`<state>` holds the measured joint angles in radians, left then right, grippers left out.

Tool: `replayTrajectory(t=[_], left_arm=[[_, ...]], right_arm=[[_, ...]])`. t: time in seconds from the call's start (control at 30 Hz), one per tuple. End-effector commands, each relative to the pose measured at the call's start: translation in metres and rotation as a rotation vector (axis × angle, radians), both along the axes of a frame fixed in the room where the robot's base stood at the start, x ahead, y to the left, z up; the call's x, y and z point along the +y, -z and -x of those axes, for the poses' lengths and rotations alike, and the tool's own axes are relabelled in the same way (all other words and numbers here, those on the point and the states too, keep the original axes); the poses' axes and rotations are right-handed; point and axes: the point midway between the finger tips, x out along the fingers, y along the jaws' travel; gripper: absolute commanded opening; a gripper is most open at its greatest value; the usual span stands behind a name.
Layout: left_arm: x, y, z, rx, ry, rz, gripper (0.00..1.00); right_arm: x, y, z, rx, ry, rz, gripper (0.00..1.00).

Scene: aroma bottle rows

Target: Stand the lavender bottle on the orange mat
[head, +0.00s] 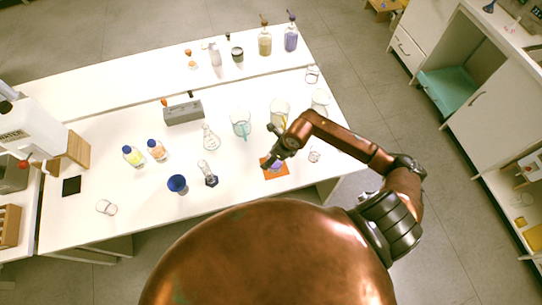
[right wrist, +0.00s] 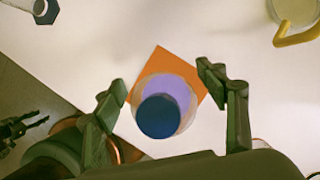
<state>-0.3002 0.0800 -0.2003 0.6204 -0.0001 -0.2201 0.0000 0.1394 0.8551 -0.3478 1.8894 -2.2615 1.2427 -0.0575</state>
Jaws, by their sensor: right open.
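The lavender bottle (right wrist: 178,90) shows from above in the right wrist view, with a dark blue cap and a clear outer wall. It appears to stand upright on the orange mat (right wrist: 160,61), over its near part. My right gripper (right wrist: 162,82) is open, its fingers on either side of the bottle with gaps visible. In the head view, the right gripper (head: 272,157) is above the orange mat (head: 275,174) near the table's front edge and mostly hides the bottle. A dark gripper, seemingly my left one (right wrist: 22,130), shows small at the wrist view's left edge.
Glass beakers (head: 240,122) and (head: 279,110) stand behind the mat. A flask (head: 209,138), a dark-based cylinder (head: 209,172) and a blue cup (head: 177,184) are to the left. The white table (head: 235,195) is bare just left of the mat.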

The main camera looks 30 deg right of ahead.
Motion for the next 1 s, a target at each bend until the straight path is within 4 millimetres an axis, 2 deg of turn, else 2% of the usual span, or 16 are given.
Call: replayTrajectory(t=[0.5, 0.7, 1.0], left_arm=[[0.000, 0.003, 0.000, 0.000, 0.000, 0.000, 0.40], [0.000, 0.003, 0.000, 0.000, 0.000, 0.000, 0.40], [0.000, 0.003, 0.000, 0.000, 0.000, 0.000, 0.40]], right_arm=[[-0.022, -0.090, 0.030, -0.001, -0.002, 0.004, 0.66], [-0.025, -0.105, 0.036, 0.000, 0.000, 0.000, 0.66], [-0.025, -0.106, 0.036, 0.000, 0.000, 0.000, 0.66]])
